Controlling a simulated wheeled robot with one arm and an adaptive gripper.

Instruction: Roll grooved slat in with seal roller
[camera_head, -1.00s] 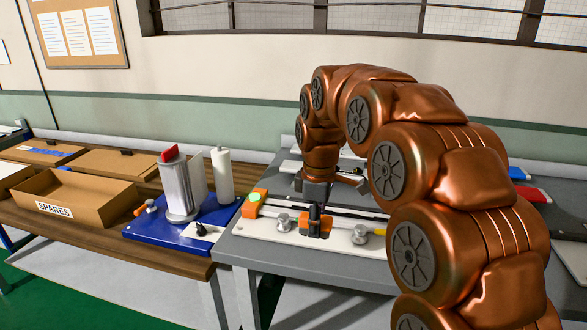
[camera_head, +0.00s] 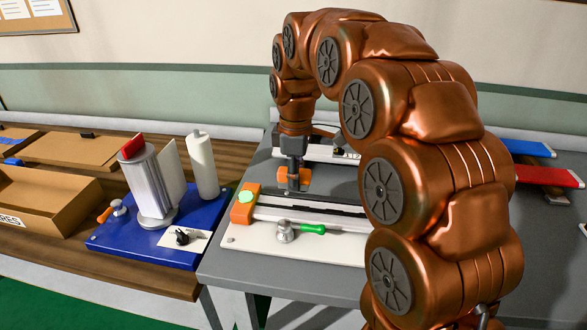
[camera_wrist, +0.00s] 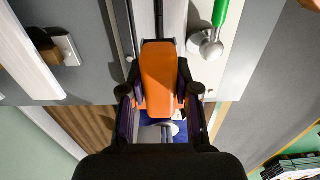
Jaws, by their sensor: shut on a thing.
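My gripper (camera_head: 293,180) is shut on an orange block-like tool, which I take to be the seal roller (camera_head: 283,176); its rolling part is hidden. The wrist view shows the orange body (camera_wrist: 158,75) between my fingers. It is over the left part of the long fixture, near the orange end block (camera_head: 243,208) with a lit green button. A long pale slat with a dark groove (camera_head: 305,209) lies along the fixture; it runs away from the roller in the wrist view (camera_wrist: 172,18). Contact between roller and slat cannot be told. The right end is hidden behind my arm.
A silver clamp knob (camera_head: 286,232) with a green handle (camera_head: 312,229) stands at the fixture's front edge. Left is a blue board (camera_head: 148,248) with a silver spool and white roll. A cardboard box (camera_head: 45,205) lies farther left. Red (camera_head: 546,176) and blue items are at right.

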